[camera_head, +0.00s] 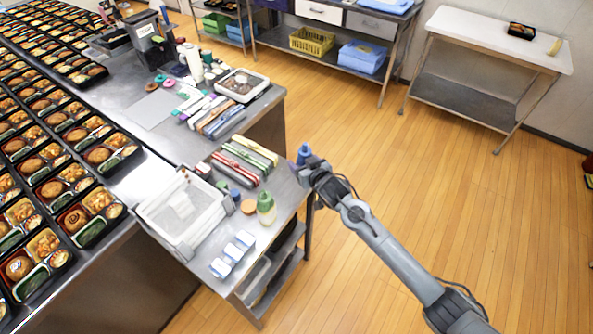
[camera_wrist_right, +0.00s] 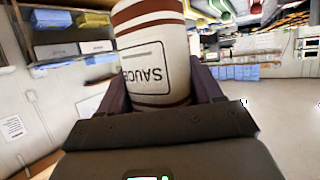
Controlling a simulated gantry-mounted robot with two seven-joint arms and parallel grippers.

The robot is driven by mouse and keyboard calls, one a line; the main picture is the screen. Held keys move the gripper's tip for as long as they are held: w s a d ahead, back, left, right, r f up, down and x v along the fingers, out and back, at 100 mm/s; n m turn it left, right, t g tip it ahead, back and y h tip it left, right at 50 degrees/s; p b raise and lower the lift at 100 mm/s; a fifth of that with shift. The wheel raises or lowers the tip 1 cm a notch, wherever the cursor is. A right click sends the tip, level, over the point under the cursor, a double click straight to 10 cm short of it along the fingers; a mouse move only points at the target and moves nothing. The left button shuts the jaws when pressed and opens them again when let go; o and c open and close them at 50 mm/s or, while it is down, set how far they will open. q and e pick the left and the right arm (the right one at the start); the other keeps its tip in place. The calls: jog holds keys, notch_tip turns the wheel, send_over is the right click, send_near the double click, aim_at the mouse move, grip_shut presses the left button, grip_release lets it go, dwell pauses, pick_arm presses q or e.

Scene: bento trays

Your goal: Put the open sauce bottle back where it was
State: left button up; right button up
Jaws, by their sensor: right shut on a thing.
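The sauce bottle (camera_wrist_right: 152,55) fills the upper middle of the right wrist view. It is white with brown bands and a boxed SAUCE label that reads upside down in that picture. My right gripper (camera_wrist_right: 160,95) is shut on it, with a dark finger at each side. In the head view my right gripper (camera_head: 304,158) is at the right edge of the small steel table, beside the striped packs. A blue part shows at its tip; I cannot make out the sauce bottle there. The bottle's opening is not visible. My left gripper is not in view.
A green bottle (camera_head: 266,208), a white bin (camera_head: 150,207) and several white-blue blocks (camera_head: 232,254) stand on the small table. Striped packs (camera_head: 254,150) lie at its back. White bottles (camera_head: 193,62) stand on the farther counter. Open floor lies to the right.

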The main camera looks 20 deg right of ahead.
aim_at(297, 160)
jog(key=shift+w+a+f+b, duration=0.15)
jog(key=shift+w+f, duration=0.35)
jog(key=shift+f, duration=0.5)
jog(key=shift+w+a+f+b, duration=0.2)
jog(key=shift+w+f, duration=0.35)
jog(key=shift+f, duration=0.4)
jog(key=shift+w+a+f+b, duration=0.15)
jog(key=shift+w+f, duration=0.35)
jog(key=shift+f, duration=0.5)
jog(key=shift+f, duration=0.15)
jog(key=o, duration=0.6)
